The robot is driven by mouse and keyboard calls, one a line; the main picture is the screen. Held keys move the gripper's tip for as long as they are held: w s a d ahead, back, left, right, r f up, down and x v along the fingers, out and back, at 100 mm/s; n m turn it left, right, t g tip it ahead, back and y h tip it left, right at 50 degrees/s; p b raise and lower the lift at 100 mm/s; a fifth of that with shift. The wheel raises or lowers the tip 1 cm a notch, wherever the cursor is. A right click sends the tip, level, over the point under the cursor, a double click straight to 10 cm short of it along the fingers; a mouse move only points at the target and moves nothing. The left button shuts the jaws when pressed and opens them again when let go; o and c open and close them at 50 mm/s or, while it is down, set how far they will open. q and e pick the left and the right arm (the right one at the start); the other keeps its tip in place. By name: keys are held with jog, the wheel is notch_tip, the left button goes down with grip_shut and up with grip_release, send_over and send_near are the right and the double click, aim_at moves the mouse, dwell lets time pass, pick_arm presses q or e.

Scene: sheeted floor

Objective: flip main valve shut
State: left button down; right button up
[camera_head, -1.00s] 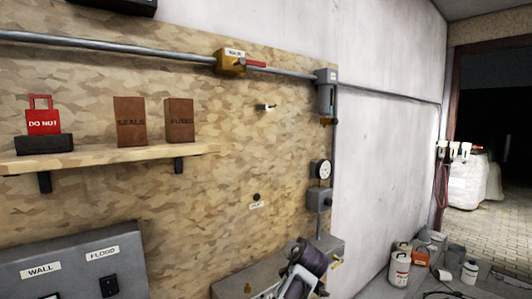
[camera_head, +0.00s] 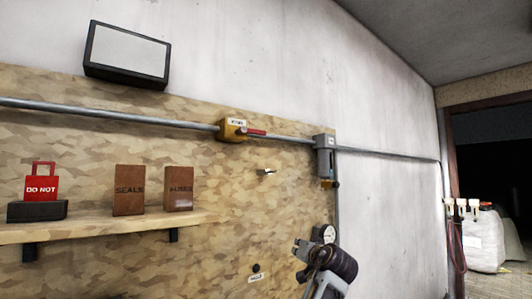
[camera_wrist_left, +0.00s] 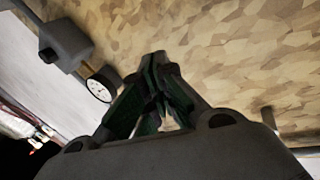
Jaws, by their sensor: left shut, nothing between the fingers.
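The main valve (camera_head: 232,129) is a yellow body with a white label, set in the grey pipe high on the board. Its red lever (camera_head: 254,132) points right, lying along the pipe. My left gripper (camera_head: 303,250) is in the lower middle of the head view, below and right of the valve and well apart from it. In the left wrist view its dark green fingers (camera_wrist_left: 158,62) come together at the tips with nothing between them. The valve does not show in the left wrist view. My right gripper is not in view.
A grey box (camera_head: 324,158) sits on the pipe right of the valve. A round gauge (camera_head: 327,233) is close behind my left gripper. A small peg (camera_head: 268,172) sticks out below the lever. A shelf (camera_head: 100,228) with a red tag and two brown boxes is at left.

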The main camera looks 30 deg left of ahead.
pick_arm(q)
jog(key=s+r+n+g+y, duration=0.1)
jog(key=s+r+n+y, duration=0.2)
jog(key=r, duration=1.1)
jog(key=s+d+r+n+g+y, duration=0.1)
jog(key=s+r, duration=0.5)
jog(key=r, duration=0.8)
jog(key=s+r+n+g+y, duration=0.1)
jog(key=s+r+n+y, duration=0.3)
jog(key=r, duration=0.9)
jog(key=shift+s+d+r+n+y, duration=0.2)
jog(key=shift+s+r+n+y, duration=0.15)
jog(key=shift+s+n, duration=0.2)
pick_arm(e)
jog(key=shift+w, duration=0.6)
pick_arm(q)
jog(key=shift+a+r, duration=0.1)
notch_tip(320, 180, up, 3)
jog(key=p, duration=0.4)
send_over(251, 132)
jog(key=w+d, duration=0.2)
jog(key=d, duration=0.2)
jog(key=shift+w+a+f, duration=0.1)
jog(key=shift+f, duration=0.85)
jog(key=shift+w+a+f, duration=0.1)
jog(key=shift+f, duration=0.85)
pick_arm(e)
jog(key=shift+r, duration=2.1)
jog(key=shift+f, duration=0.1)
